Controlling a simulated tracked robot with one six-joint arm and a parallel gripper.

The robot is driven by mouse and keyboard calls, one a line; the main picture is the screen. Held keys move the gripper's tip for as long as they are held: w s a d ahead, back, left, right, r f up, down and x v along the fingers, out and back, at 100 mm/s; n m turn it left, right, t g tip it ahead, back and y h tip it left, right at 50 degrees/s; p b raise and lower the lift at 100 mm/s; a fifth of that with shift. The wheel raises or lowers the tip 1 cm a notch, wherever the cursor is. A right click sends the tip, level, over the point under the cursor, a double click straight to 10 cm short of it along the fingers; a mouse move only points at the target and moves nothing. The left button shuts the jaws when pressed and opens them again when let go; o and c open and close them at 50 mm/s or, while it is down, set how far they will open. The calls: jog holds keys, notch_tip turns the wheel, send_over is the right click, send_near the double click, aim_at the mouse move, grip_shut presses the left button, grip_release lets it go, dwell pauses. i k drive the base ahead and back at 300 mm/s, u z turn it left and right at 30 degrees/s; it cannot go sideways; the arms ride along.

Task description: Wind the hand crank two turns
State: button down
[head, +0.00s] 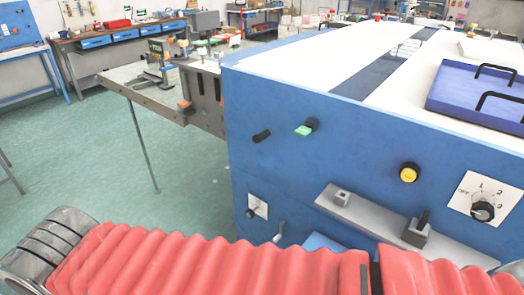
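I cannot make out a hand crank for certain. A black knob or handle (262,136) sticks out of the blue cabinet front (350,150) at the upper left. A small metal lever (279,232) sits low on the same front, partly close to my red-sleeved arm in the picture. A small handle on a white plate (258,206) is just above that lever. My gripper is not in view. My arm's red ribbed sleeve crosses the bottom of the picture and hides the lower cabinet front.
The cabinet also carries a green switch (306,128), a yellow button (409,172), a numbered dial (483,211) and a grey ledge (370,222) with a dark block. A blue tray (450,92) with black handles lies on top. A workbench stands behind left; the green floor at left is open.

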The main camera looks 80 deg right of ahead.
aim_at(257, 139)
jog(key=z, duration=0.75)
jog(key=k, duration=1.2)
jog(key=u, duration=0.65)
jog(key=i, duration=1)
jog(key=u, duration=0.05)
